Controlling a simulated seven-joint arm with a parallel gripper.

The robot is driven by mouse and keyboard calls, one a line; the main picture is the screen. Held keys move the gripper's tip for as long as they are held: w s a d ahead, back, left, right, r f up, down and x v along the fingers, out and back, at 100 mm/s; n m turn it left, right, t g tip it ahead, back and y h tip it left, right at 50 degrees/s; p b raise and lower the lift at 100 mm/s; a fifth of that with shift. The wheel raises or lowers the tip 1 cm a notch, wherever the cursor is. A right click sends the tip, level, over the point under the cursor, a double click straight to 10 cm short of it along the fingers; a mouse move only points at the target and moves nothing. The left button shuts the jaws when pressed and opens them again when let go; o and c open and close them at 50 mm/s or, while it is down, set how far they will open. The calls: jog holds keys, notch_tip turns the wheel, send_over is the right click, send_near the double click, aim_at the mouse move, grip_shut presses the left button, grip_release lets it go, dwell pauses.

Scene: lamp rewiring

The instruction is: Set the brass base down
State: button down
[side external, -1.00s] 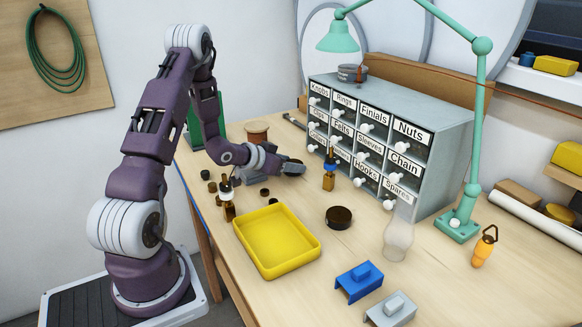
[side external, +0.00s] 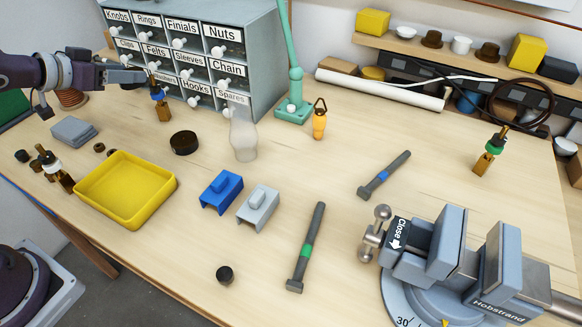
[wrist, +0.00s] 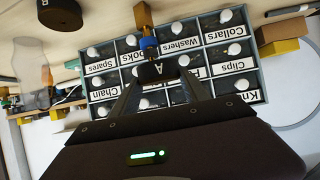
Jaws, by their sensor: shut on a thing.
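My gripper (side external: 138,77) is at the upper left of the side view, in front of the drawer cabinet. In the wrist view my gripper (wrist: 160,84) is shut on a dark round base (wrist: 156,71) marked "A", which looks near black rather than bright brass. In the side view the held base (side external: 131,85) is mostly hidden by the fingers; its height above the bench is unclear. Another dark round base (side external: 184,142) lies flat on the bench. It shows at the wrist view's top left (wrist: 60,14), marked "B".
A blue-banded brass piece (side external: 160,100) stands close to my gripper, before the labelled drawers (side external: 190,55). A grey block (side external: 74,131), yellow tray (side external: 125,190) and glass chimney (side external: 243,138) stand nearby. The vise (side external: 450,255) is at lower right.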

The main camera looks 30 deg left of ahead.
jog(key=s+d+r+m+h, duration=0.2)
jog(key=d+m+h, duration=0.1)
jog(key=d, duration=1.2)
jog(key=w+d+r+n+y, duration=0.1)
jog(key=w+d+r, duration=0.25)
jog(key=d, duration=0.45)
jog(key=w+d+r+n+y, duration=0.1)
jog(key=w+d+r, duration=0.1)
jog(key=w+d, duration=0.45)
jog(key=w+d+r+n+y, duration=0.1)
jog(key=w+d+r, duration=0.2)
jog(key=d, duration=0.7)
jog(key=n+g+y, duration=0.2)
jog(key=n+y, duration=0.5)
send_over(297, 178)
notch_tip(297, 178, down, 13)
notch_tip(297, 178, down, 10)
jog(key=shift+r, duration=0.15)
jog(key=c, duration=0.6)
grip_release()
jog(key=shift+f, duration=0.2)
jog(key=shift+o, duration=0.2)
